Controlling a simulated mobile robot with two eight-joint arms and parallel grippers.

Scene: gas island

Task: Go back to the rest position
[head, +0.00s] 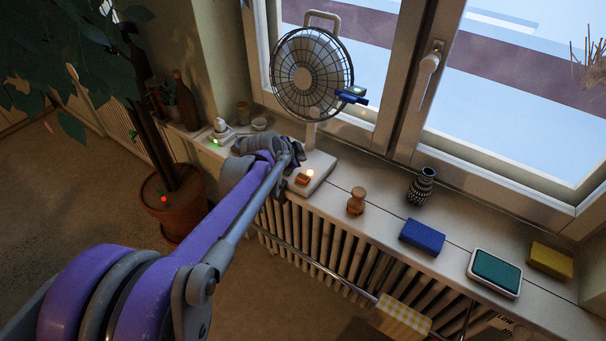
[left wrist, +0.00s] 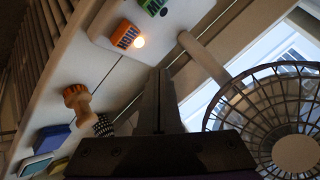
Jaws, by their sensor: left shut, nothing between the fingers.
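My left arm reaches across to the windowsill. Its gripper (head: 296,154) is above the fan's base. In the left wrist view the two dark fingers (left wrist: 158,78) are together with nothing between them. The desk fan (head: 312,75) stands upright on the sill with a round wire cage. Its pale base (head: 318,172) carries an orange switch (left wrist: 126,35) with a glowing light beside it. A green switch (left wrist: 152,6) shows at the top of the left wrist view, apart from the fingers. The gripper partly hides the base in the head view. My right gripper is in neither view.
On the sill (head: 380,222) stand a wooden stamp (head: 356,201), a patterned vase (head: 421,186), a blue box (head: 422,236), a green pad (head: 495,272) and a yellow sponge (head: 550,260). A potted plant (head: 178,205) stands left of the arm. A radiator (head: 330,245) lies below.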

